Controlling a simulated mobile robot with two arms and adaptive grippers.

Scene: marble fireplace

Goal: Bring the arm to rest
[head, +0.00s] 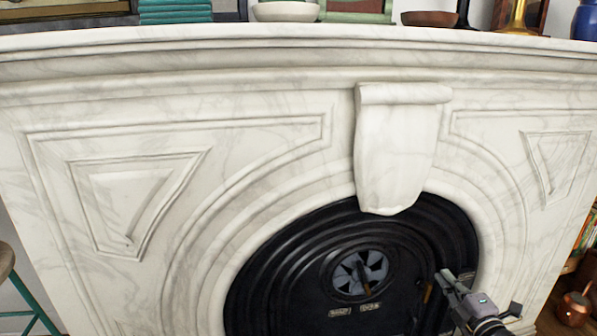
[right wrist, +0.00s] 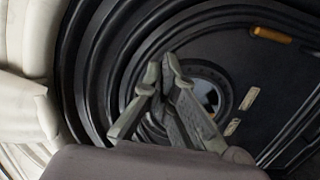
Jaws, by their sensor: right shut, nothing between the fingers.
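My right gripper (head: 446,278) is at the lower right of the head view, in front of the black arched fireplace door (head: 300,262). In the right wrist view the gripper (right wrist: 168,72) has its fingertips together with nothing between them. The round vent (head: 361,272) of the door lies behind the fingers in the wrist view. I cannot tell how far the fingertips are from the door. My left gripper is in neither view.
The white marble fireplace surround (head: 270,135) fills most of the head view. Its mantel holds teal books (head: 175,12), a white bowl (head: 286,11) and a brown bowl (head: 430,18). A stool (head: 22,290) stands at the left edge, and a copper pot (head: 574,308) at the lower right.

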